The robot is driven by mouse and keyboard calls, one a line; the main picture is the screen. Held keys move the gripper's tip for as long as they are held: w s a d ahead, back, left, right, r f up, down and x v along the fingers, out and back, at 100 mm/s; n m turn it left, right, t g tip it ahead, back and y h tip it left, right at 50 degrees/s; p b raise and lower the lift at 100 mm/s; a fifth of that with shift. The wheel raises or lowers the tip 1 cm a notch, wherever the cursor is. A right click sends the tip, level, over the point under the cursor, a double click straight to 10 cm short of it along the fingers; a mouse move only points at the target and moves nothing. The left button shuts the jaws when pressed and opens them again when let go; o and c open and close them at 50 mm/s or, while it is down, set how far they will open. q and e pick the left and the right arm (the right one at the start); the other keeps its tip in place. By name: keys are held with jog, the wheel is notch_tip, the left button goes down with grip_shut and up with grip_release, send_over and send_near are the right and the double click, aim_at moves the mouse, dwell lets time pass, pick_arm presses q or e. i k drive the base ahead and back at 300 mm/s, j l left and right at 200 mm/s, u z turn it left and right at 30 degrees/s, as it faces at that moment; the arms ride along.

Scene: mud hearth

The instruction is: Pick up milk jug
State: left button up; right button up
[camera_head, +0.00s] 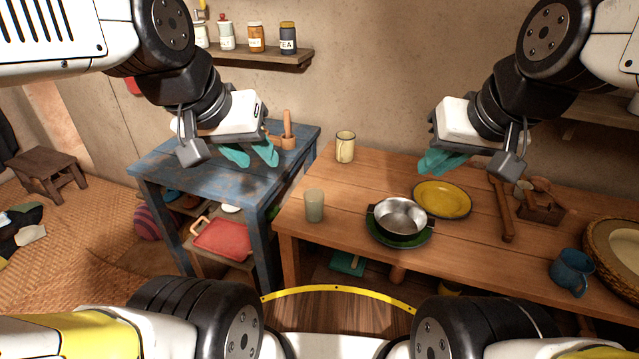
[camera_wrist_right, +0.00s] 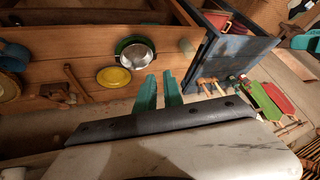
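A blue jug (camera_head: 571,273) stands upright on the wooden table near its right front. It also shows at the left edge of the right wrist view (camera_wrist_right: 14,57). My right gripper (camera_head: 441,163) is above the back of the wooden table, far from the blue jug. Its fingers are apart and empty in the right wrist view (camera_wrist_right: 159,93).
The wooden table (camera_head: 337,190) holds a grey-green cup (camera_head: 314,206), a metal pan (camera_head: 401,216) on a green plate, a yellow plate (camera_head: 442,199), a wooden tool (camera_head: 503,210) and a woven basket (camera_head: 612,258). A shelf (camera_head: 262,58) holds jars.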

aim_at(344, 150)
jog(key=i+j+u, duration=0.25)
jog(key=i+j, duration=0.15)
jog(key=i+j+u, duration=0.25)
jog(key=i, duration=0.3)
jog(key=k+j, duration=0.05)
jog(key=j, duration=0.05)
